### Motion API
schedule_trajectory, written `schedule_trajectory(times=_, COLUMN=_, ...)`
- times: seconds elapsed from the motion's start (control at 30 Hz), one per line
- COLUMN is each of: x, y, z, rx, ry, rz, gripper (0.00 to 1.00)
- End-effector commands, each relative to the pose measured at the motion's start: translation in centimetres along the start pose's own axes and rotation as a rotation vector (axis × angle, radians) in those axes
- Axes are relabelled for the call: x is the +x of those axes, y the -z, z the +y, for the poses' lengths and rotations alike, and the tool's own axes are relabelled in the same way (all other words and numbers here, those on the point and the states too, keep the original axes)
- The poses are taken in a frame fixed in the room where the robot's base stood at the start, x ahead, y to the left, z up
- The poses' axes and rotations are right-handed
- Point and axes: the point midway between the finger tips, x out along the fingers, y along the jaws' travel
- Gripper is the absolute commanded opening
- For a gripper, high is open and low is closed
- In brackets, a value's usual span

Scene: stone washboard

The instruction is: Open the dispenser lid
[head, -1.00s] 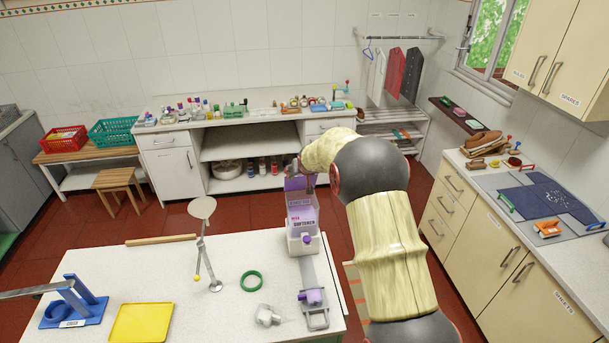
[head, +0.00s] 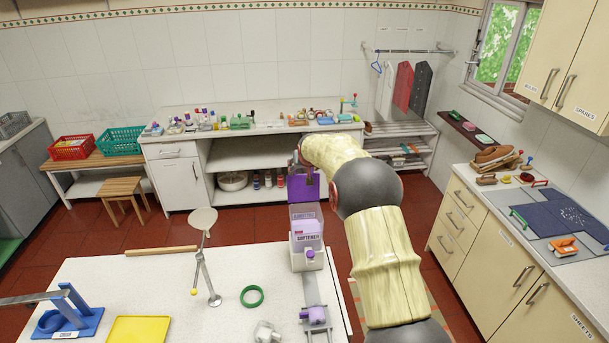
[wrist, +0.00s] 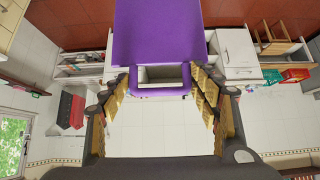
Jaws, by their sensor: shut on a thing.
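The dispenser (head: 308,258) is a white box with softener labels, standing upright at the back right of the near worktop. Its purple lid (head: 302,188) stands raised at the back of the box, and the box's top is uncovered. My gripper (wrist: 165,82) is shut on the lid's purple loop handle, at the lid's edge, with a ribbed yellow finger on each side. The lid (wrist: 158,35) fills the upper middle of the wrist view. In the head view my arm partly hides the gripper. A purple tap (head: 310,254) is on the dispenser's front.
The worktop (head: 150,280) also bears a green ring (head: 252,296), a wooden rod (head: 160,251), a metal stand with a round disc (head: 203,222), a yellow tray (head: 137,330) and a blue holder (head: 70,318). A cluttered counter (head: 250,130) stands behind, across open red floor.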

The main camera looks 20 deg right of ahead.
Motion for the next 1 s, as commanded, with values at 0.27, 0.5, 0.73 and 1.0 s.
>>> schedule_trajectory(times=0.27, x=-0.27, y=1.41, z=-0.04, rx=0.0, ry=0.001, rz=0.02, gripper=0.16)
schedule_trajectory(times=0.5, x=-0.34, y=1.55, z=-0.04, rx=0.0, ry=0.001, rz=0.022, gripper=0.16)
schedule_trajectory(times=0.73, x=-0.26, y=1.39, z=-0.04, rx=0.0, ry=0.001, rz=0.019, gripper=0.68)
schedule_trajectory(times=1.0, x=0.04, y=0.8, z=-0.02, rx=0.0, ry=0.001, rz=0.009, gripper=0.78)
